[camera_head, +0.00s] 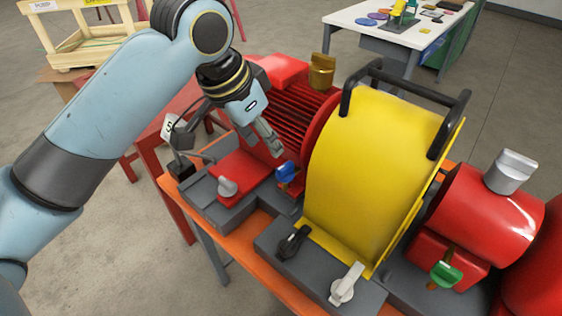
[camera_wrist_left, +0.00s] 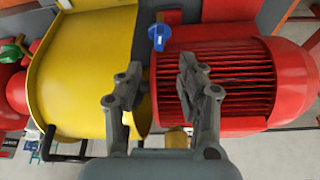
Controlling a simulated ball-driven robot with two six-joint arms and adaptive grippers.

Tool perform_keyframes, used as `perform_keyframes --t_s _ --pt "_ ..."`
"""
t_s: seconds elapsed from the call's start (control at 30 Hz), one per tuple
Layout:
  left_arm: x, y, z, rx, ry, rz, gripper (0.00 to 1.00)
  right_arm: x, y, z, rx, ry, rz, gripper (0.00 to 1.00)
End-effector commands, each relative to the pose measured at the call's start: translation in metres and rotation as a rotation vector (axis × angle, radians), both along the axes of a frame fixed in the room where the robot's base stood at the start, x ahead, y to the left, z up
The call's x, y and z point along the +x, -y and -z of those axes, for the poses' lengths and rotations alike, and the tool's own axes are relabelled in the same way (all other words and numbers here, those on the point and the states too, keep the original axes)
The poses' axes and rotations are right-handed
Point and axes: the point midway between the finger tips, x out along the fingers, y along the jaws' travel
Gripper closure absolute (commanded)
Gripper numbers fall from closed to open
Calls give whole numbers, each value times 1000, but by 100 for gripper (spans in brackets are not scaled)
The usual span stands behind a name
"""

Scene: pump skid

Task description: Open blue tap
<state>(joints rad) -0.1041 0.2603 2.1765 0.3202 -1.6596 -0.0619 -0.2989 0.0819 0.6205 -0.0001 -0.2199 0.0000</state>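The blue tap (camera_head: 287,171) is a small blue handle low on the red pump body, between the finned motor and the yellow guard. In the left wrist view the blue tap (camera_wrist_left: 158,37) lies beyond the fingertips, near the top middle. My left gripper (camera_head: 275,150) points down just above and left of the tap, apart from it. In the left wrist view my left gripper (camera_wrist_left: 155,90) has its fingers spread with nothing between them. My right gripper shows in neither view.
The yellow guard (camera_head: 370,165) with black handles stands right of the tap. The red finned motor (camera_head: 295,115) is behind my gripper. A green tap (camera_head: 446,274), a white knob (camera_head: 347,284) and a black knob (camera_head: 292,242) are nearby. A white table (camera_head: 350,18) stands behind.

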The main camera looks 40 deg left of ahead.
Motion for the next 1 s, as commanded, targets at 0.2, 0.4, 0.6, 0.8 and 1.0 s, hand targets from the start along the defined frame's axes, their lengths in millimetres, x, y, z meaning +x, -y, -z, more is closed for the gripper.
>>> perform_keyframes --t_s 0.2,0.4,0.6,0.8,1.0 --pt "14 5 38 -4 -4 -2 62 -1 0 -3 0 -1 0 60" --pt "28 8 72 -1 -3 -1 62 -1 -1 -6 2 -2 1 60" --pt "35 9 90 0 -1 -1 62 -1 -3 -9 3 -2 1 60" --pt "37 9 93 1 1 0 62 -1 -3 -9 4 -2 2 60" --pt "36 9 93 1 1 0 73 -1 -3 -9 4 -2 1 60"
